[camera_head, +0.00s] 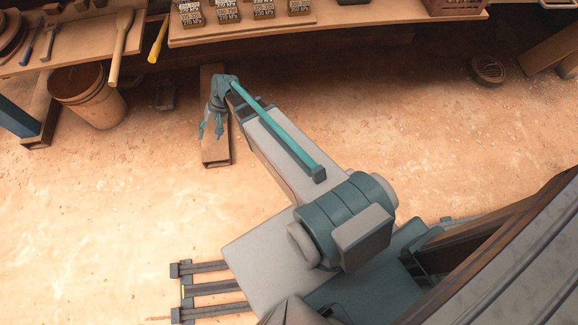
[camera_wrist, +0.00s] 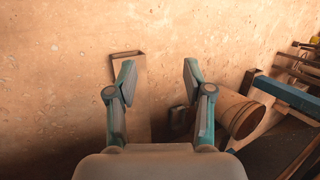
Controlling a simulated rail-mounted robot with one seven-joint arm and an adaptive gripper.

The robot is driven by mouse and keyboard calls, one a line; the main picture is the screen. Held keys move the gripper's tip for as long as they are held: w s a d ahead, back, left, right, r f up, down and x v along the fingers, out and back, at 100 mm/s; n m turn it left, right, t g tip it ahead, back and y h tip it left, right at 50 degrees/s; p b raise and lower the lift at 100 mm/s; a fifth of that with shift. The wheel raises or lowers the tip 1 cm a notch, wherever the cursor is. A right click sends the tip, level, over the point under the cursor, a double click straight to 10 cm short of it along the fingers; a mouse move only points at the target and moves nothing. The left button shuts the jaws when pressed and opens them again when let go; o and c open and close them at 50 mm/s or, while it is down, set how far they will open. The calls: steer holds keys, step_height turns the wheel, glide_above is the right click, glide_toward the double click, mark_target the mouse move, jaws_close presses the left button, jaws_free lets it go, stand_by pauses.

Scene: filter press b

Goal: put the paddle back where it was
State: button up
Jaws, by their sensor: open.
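A pale wooden paddle-like tool (camera_head: 121,46) lies at the left bench in the head view, with one end reaching out past the bench's front edge. I take it to be the paddle. My gripper (camera_head: 210,131) is below and to the right of it in that view, apart from it. In the wrist view my gripper (camera_wrist: 158,72) has its two teal fingers spread wide with nothing between them. The paddle cannot be made out in the wrist view.
A bucket (camera_head: 88,96) stands by the left bench (camera_head: 70,48); it also shows in the wrist view (camera_wrist: 241,116). A yellow handle (camera_head: 158,40) juts between the benches. A hollow beam (camera_head: 216,152) lies near my gripper. Open floor extends right.

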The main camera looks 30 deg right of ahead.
steer(key=s+d+f+n+g+h, duration=0.1)
steer(key=s+d+f+g+h, duration=0.1)
steer(key=s, duration=1)
steer(key=s+d+f+n+g+h, duration=0.1)
steer(key=s+d+f, duration=0.3)
steer(key=s, duration=0.9)
steer(key=s+d+f+n+g+h, duration=0.2)
steer(key=s+f, duration=0.6)
steer(key=s, duration=0.4)
steer(key=shift+s+d+f+g+h, duration=0.15)
steer(key=shift+s+d+g+h, duration=0.25)
steer(key=shift+d+g, duration=0.5)
step_height(320, 180, up, 3)
steer(key=p, duration=0.2)
steer(key=shift+p, duration=0.4)
